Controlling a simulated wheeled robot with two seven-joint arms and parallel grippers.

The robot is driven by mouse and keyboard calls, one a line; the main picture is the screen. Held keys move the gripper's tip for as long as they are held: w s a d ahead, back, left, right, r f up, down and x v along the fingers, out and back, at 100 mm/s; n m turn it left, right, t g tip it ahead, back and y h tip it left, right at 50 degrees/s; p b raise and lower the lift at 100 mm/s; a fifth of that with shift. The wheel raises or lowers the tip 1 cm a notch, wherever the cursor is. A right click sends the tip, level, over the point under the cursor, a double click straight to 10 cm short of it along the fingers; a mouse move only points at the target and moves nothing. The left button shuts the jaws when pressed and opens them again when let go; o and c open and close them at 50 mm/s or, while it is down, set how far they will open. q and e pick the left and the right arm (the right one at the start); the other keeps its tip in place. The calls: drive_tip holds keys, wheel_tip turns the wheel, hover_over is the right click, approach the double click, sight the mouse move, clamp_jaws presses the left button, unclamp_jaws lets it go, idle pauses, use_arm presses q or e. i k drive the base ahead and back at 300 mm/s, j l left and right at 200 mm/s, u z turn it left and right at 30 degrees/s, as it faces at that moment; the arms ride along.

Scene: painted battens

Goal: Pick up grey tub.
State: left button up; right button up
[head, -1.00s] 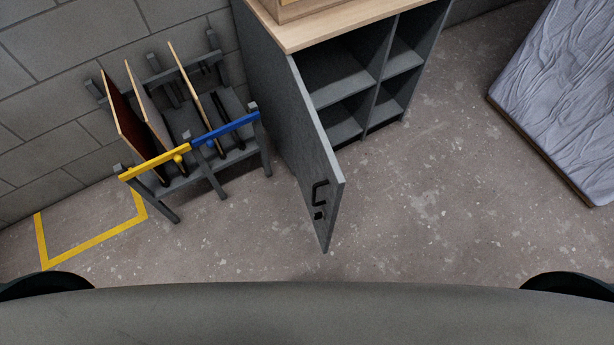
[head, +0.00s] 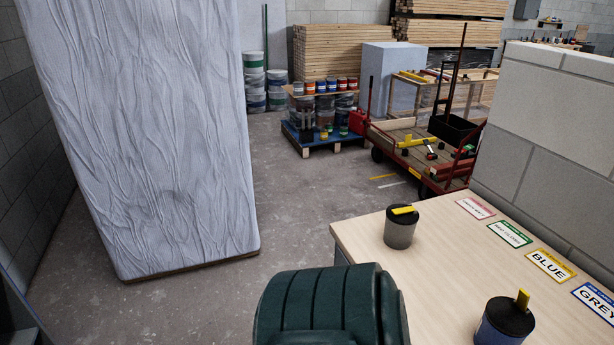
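A grey tub (head: 400,234) with a black lid and a yellow piece on top stands upright near the left corner of a pale wooden worktop (head: 400,290). A second tub (head: 497,331), dark blue with a black lid and an upright yellow piece, stands nearer on the same worktop, cut by the bottom edge. Neither of my grippers is in view. Only a dark green rounded part of my own body shows at the bottom middle.
Labels lie along the worktop's far side, including a BLUE card (head: 550,267) and a GREY card (head: 596,301). A block wall (head: 545,130) stands behind them. A wrapped slab (head: 140,140) stands left. A loaded cart (head: 425,150) and pallet (head: 325,143) stand beyond open floor.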

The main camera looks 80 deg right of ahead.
sight(399, 230)
drive_tip(key=j+z, duration=0.1)
drive_tip(key=z, duration=0.6)
drive_tip(key=j+z, duration=0.15)
drive_tip(key=z, duration=1.35)
drive_tip(key=i+l+z, duration=0.15)
drive_tip(key=z, duration=0.8)
